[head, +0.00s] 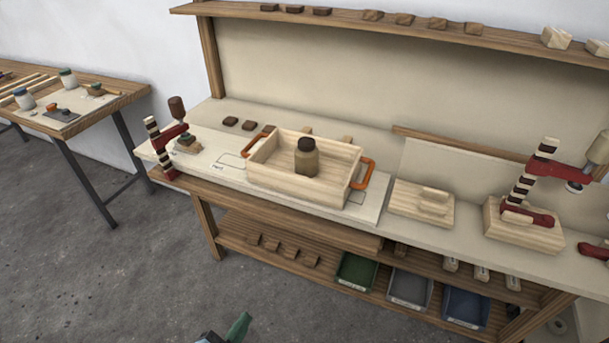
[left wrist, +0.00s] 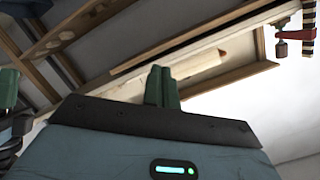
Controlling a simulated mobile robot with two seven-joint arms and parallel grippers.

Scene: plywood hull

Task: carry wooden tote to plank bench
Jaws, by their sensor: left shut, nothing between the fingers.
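The wooden tote (head: 290,181) is a pale open box with an orange handle at each end. It sits level on the light worktop of the long workbench (head: 392,228). A jar with a dark lid (head: 306,158) stands inside it. A wooden bench (head: 122,98) with dark metal legs stands at the far left, with planks (head: 25,84) at its left end; its left side is cut off. My left gripper (head: 238,328) shows its green fingers at the bottom edge, well in front of the workbench and apart from the tote. In the left wrist view its fingers (left wrist: 162,86) are together and empty. My right gripper is out of view.
A red clamp (head: 172,140) stands left of the tote; another clamp (head: 522,185) stands at right. A wooden float (head: 422,203) lies right of the tote. Grey floor (head: 110,270) is clear between the benches.

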